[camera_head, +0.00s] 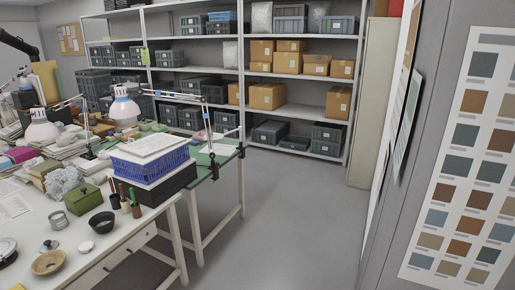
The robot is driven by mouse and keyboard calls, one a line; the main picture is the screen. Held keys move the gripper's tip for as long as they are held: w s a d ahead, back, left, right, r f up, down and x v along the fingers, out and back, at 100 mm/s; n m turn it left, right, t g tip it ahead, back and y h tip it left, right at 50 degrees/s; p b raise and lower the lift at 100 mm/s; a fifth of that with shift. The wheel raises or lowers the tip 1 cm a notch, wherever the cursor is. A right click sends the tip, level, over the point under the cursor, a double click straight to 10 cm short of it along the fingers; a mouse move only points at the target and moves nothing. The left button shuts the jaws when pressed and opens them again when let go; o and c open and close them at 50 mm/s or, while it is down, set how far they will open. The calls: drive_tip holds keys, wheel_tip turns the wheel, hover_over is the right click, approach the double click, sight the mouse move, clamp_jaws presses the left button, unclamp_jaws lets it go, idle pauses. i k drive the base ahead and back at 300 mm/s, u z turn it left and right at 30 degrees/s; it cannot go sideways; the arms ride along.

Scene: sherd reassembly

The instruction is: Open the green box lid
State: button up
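A small olive-green box (83,206) stands on the white worktable at the left, and its lid (79,193) looks closed. A dark detail shows on its front, too small to make out. A pale, rough, crumpled-looking lump (62,181) is close behind it to the left. My gripper is not in view.
A black bowl (102,222), a metal cup (59,220) and dark-handled tools (125,197) stand close around the box. A blue basket (150,160) stands behind right. Lamps and clutter fill the back left; the grey floor (285,215) is clear.

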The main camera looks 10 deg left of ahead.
sight(85, 191)
drive_tip(key=i, duration=0.4)
drive_tip(key=u, duration=1.2)
drive_tip(key=i, duration=2.1)
drive_tip(key=u, duration=0.75)
